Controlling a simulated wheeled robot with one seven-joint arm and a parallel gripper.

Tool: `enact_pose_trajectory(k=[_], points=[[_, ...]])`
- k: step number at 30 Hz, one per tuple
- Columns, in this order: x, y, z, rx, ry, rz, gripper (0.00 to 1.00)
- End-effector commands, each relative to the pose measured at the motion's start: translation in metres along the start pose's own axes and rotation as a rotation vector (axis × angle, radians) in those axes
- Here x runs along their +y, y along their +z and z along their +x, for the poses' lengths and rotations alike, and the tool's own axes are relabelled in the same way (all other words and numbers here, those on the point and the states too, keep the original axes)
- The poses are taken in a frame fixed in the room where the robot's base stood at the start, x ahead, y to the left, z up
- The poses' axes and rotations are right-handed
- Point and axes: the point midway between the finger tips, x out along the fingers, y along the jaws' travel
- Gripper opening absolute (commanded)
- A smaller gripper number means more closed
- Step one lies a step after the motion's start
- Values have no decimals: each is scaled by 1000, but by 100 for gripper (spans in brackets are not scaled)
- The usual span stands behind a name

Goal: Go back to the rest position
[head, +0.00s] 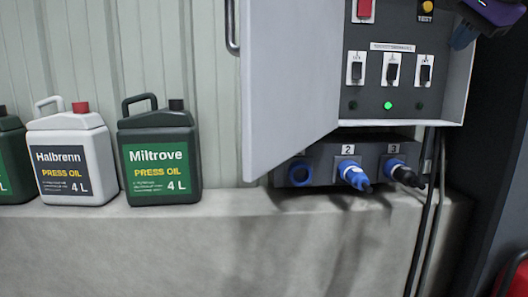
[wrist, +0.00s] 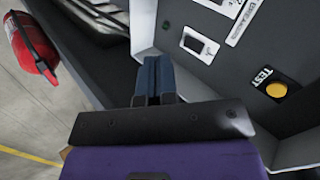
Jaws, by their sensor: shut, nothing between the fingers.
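My gripper (head: 464,36) shows at the top right corner of the head view, in front of the right edge of the open control box (head: 456,85). In the wrist view my gripper (wrist: 152,82) has its two dark blue fingers together and empty, near the side wall of the box. The box panel carries a yellow TEST button (head: 426,7), a red switch (head: 364,9) and a row of three black switches (head: 391,70). A green lamp (head: 388,105) is lit below the middle switch. The TEST button also shows in the wrist view (wrist: 276,89).
The grey box door (head: 290,80) stands open to the left. Below are numbered sockets with blue (head: 353,173) and black (head: 404,175) plugs. Oil canisters (head: 160,155) stand on the concrete ledge (head: 225,235). A red extinguisher (wrist: 33,48) is at left in the wrist view.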

Motion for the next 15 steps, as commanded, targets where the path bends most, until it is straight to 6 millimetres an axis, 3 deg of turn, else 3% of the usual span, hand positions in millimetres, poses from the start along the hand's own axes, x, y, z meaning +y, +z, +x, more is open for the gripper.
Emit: enact_pose_trajectory(k=[1, 6, 12, 15], points=[[22, 26, 2, -20, 26, -92, 0], [98, 97, 12, -78, 106, -427, 0], [200, 168, 27, -160, 181, -827, 0], [244, 192, 34, -197, 207, -993, 0]])
